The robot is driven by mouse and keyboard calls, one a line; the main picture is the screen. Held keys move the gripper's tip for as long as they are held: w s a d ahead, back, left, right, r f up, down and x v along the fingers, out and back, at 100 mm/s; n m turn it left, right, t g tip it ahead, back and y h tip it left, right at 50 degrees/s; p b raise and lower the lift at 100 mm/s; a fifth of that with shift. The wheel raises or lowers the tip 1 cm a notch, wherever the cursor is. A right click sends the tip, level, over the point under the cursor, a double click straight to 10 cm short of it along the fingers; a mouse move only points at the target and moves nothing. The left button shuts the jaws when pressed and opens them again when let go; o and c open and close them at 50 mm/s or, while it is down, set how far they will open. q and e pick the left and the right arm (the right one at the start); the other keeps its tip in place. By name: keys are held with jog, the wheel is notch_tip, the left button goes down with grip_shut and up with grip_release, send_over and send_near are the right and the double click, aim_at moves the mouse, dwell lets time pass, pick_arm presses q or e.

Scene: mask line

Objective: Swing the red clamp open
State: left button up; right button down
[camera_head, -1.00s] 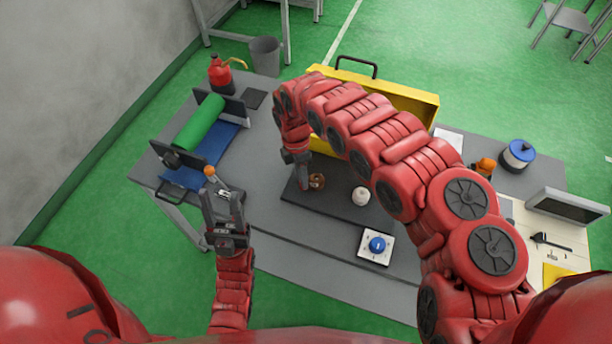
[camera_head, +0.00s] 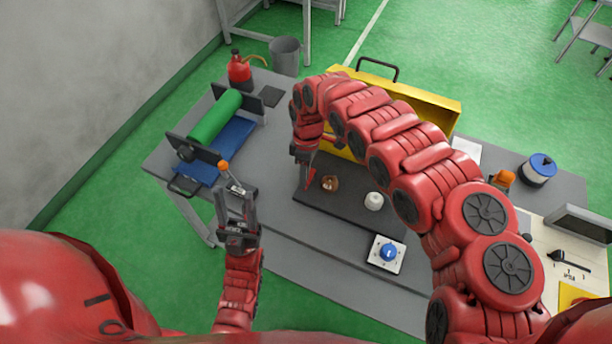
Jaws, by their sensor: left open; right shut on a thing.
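A thin red piece (camera_head: 310,173), which looks like the red clamp's arm, slants at the left part of the dark plate (camera_head: 345,207) on the bench. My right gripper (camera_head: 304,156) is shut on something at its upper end. The fingers and my arm hide most of the hold, so I cannot tell how far the clamp is turned. A brown round part (camera_head: 330,183) sits just right of the red piece. My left gripper (camera_head: 236,198) is open and empty near the bench's front edge, below a small orange-topped part (camera_head: 224,168).
A green roller (camera_head: 215,117) over a blue tray (camera_head: 228,140) stands at the left. A yellow toolbox (camera_head: 436,104) is behind my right arm. A white round part (camera_head: 374,201) and a blue knob (camera_head: 388,252) are to the right.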

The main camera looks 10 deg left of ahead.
dwell(0.4)
jog(key=c, duration=0.7)
grip_release()
jog(key=w+r+b, duration=0.3)
jog(key=r+b, duration=0.2)
jog(key=r, duration=1.2)
jog(key=shift+w+d, duration=0.2)
